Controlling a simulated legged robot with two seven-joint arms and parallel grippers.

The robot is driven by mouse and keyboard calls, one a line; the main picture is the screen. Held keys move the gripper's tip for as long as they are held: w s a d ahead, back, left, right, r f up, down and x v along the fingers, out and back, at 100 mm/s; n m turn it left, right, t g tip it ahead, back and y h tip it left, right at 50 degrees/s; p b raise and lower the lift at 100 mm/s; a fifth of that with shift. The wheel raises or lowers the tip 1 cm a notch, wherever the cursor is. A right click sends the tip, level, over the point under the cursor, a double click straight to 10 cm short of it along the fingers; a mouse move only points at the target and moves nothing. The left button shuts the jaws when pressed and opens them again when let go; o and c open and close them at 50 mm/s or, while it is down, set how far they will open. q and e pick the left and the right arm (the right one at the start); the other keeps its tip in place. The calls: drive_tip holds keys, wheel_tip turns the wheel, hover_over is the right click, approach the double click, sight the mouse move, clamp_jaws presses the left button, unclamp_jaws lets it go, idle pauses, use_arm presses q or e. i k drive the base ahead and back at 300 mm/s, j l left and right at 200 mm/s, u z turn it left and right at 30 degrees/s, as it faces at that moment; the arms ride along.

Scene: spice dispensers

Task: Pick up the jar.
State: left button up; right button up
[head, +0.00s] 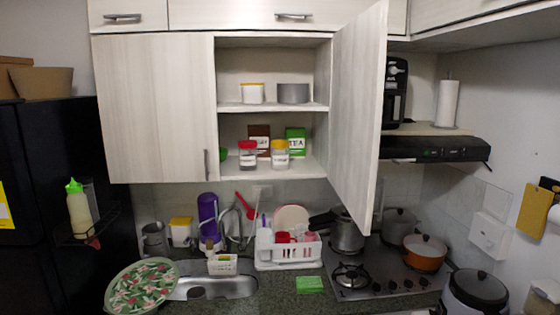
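A clear jar with a red lid (248,154) stands upright on the lower shelf of the open wall cabinet. A similar jar with a yellow lid (280,155) stands just to its right, a small gap apart. Both carry white labels too small to read. I cannot tell which one the task means. Neither of my grippers is in the head view.
A brown box (259,133) and a green tea box (295,141) stand behind the jars. The cabinet door (358,120) swings out on the right. Below are a dish rack (289,256), sink (242,285) and stove (385,272) with pots.

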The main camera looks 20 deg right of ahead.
sight(280, 156)
drive_tip(key=i, duration=1.15)
drive_tip(key=j+u, duration=0.05)
drive_tip(key=j, duration=0.05)
